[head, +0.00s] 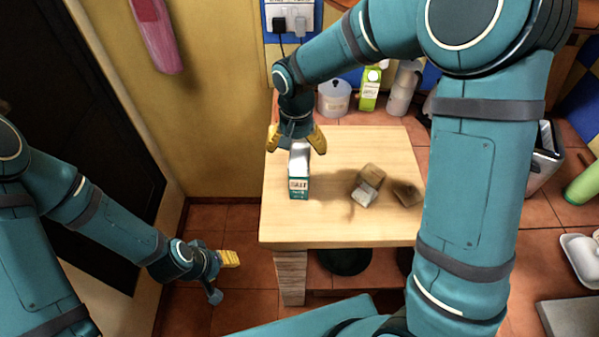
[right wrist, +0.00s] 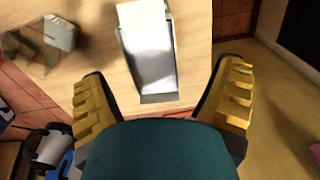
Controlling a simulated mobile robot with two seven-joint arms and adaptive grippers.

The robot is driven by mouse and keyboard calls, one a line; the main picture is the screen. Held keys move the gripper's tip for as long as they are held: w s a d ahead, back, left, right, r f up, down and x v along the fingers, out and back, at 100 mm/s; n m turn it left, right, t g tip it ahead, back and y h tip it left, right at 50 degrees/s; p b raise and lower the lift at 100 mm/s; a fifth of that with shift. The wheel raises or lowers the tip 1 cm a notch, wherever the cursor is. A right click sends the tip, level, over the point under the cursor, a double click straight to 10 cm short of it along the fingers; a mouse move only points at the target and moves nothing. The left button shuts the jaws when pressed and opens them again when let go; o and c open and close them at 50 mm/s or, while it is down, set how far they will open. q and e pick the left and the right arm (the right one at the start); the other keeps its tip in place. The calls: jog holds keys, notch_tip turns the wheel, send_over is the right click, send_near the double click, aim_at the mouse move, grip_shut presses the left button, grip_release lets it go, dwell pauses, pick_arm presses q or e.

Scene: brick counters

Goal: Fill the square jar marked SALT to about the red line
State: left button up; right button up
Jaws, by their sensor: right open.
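A salt carton (head: 299,186) with a white top and a teal, lettered lower front stands near the left side of the wooden table. A small squarish container (head: 371,173) with a pale front sits to its right; I take it for the square jar, but its marking and red line are too small to read. My right gripper (head: 296,140) is open at the carton's far side. In the right wrist view the carton (right wrist: 148,62) lies ahead between the spread fingers, not gripped. My left gripper (head: 222,277) hangs low left of the table, fingers apart and empty.
The wooden table (head: 330,226) has bare room in front. A small brown piece (head: 407,193) lies right of the jar. Behind are a translucent canister (head: 334,98), a green carton (head: 370,88) and a grey bottle (head: 403,90). My right forearm covers the table's right side.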

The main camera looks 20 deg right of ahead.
aim_at(299, 156)
jog(key=shift+s+d+f+b, duration=0.1)
jog(key=shift+d+f+b, duration=0.1)
jog(key=shift+f, duration=1.25)
jog(key=shift+d+f+b, duration=0.15)
jog(key=shift+f, duration=1.3)
jog(key=shift+c, duration=0.3)
jog(key=c, duration=1.3)
